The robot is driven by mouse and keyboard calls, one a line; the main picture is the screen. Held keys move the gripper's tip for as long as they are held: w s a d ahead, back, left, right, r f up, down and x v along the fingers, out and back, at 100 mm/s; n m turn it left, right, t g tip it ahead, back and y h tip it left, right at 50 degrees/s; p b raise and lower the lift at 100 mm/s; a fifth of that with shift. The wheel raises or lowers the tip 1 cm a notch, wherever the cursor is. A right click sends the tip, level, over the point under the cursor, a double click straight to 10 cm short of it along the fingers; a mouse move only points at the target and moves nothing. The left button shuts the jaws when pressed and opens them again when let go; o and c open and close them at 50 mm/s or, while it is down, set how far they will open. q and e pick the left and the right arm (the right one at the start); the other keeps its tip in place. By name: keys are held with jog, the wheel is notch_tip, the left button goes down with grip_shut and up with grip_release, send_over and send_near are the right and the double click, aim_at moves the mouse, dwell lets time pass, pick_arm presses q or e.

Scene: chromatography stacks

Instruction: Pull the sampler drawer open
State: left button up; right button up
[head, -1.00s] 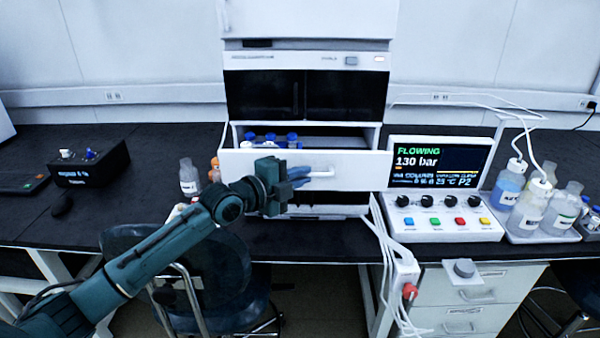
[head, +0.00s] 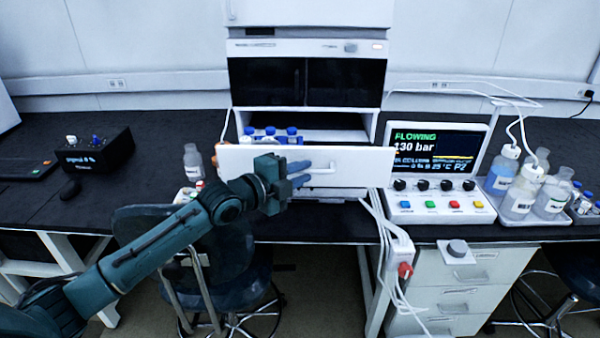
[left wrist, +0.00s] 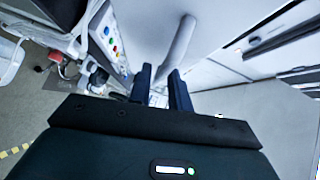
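The sampler drawer (head: 350,160) stands pulled out from the lower part of the white instrument. Blue-capped vials (head: 270,133) show behind its front panel. Its white bar handle (head: 322,169) is on the front. My left gripper (head: 298,174) is at the left end of this handle, its fingers around the bar. In the left wrist view the handle (left wrist: 178,45) runs down between the two dark fingers (left wrist: 160,88); the exact contact is partly hidden. My right gripper is not in view.
A control panel (head: 436,207) with a screen stands right of the drawer. Bottles (head: 520,195) on a tray are further right. A clear bottle (head: 193,162) stands left of the drawer. A dark chair (head: 180,230) is below my left arm. White cables hang beneath the panel.

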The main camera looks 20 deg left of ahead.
pick_arm(q)
jog(key=shift+o, duration=1.2)
jog(key=shift+s, duration=0.1)
jog(key=b+v, duration=0.2)
jog(key=v, duration=1.1)
jog(key=s+d+f+n+g+y, duration=0.1)
jog(key=s+d+f+n, duration=0.2)
jog(key=s+f+n, duration=0.3)
jog(key=s+d+f+n+g+y+p, duration=0.1)
jog(key=s+f+n, duration=0.5)
jog(key=f, duration=0.6)
jog(key=s+d+f+n+g+y+p, duration=0.1)
jog(key=s+d+f+n+y, duration=0.1)
jog(key=s+d+f+n, duration=0.4)
notch_tip(320, 180, down, 3)
jog(key=shift+s+r+n+g+y, duration=0.1)
jog(key=shift+s+n+g+y, duration=0.25)
jog(key=shift+n, duration=0.25)
